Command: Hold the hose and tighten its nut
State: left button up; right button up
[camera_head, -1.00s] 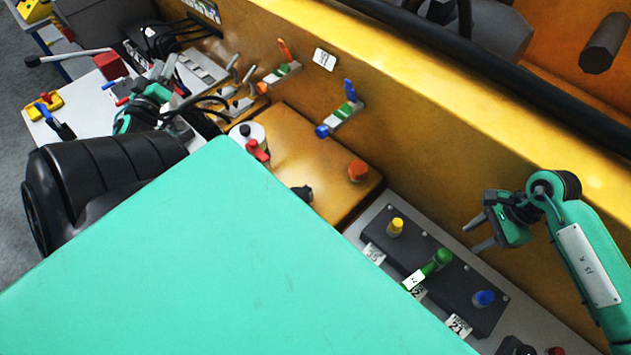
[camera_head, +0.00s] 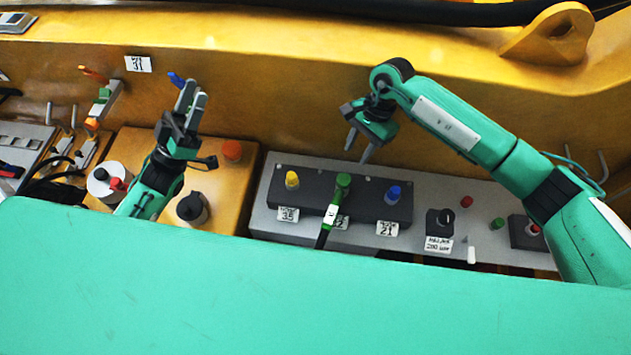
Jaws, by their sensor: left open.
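A hose (camera_head: 323,239) with a green end fitting (camera_head: 343,181) and a white tag stands at the middle port of a dark block, between a yellow cap (camera_head: 292,180) and a blue cap (camera_head: 393,194). Its lower part is hidden behind my green body panel. I cannot tell the nut apart from the green fitting. My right gripper (camera_head: 359,150) is open and empty, above and slightly right of the green fitting, apart from it. My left gripper (camera_head: 191,97) is open and empty, pointing up, well left of the hose, in front of the yellow wall.
The dark port block (camera_head: 330,173) sits on a grey ledge (camera_head: 262,222). Left of it, an orange-brown box carries an orange cap (camera_head: 232,150) and a dark-topped container (camera_head: 192,208). A small labelled block (camera_head: 439,222) stands on the right. The yellow wall (camera_head: 290,100) bounds the back.

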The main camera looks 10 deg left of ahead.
pick_arm(q)
jog(key=d+f+n+g+y, duration=0.1)
jog(key=d+f+n+y, duration=0.3)
jog(key=d+f+n, duration=0.45)
jog(key=d+f+n+g+y, duration=0.1)
jog(key=d+f+n+y, duration=0.2)
jog(key=d+n, duration=0.55)
jog(key=d+f+n+g+y, duration=0.1)
jog(key=d+f+n+y, duration=0.4)
jog(key=d, duration=0.7)
jog(key=s+d+r+m+g+h, duration=0.2)
jog(key=s+d+m+g+h, duration=0.45)
jog(key=d, duration=0.65)
jog(key=s+d+r+m+g+h, duration=0.2)
jog(key=s+d+m+g+h, duration=0.2)
jog(key=d+m+g+h, duration=0.6)
jog(key=m+g+y, duration=0.3)
jog(key=m+y, duration=0.2)
jog(key=y, duration=1.6)
send_near(335, 206)
jog(key=shift+t, duration=0.25)
jog(key=f, duration=0.3)
jog(key=a+f, duration=0.1)
jog(key=f, duration=0.3)
jog(key=a+f, duration=0.1)
jog(key=f, duration=0.3)
jog(key=shift+f, duration=0.1)
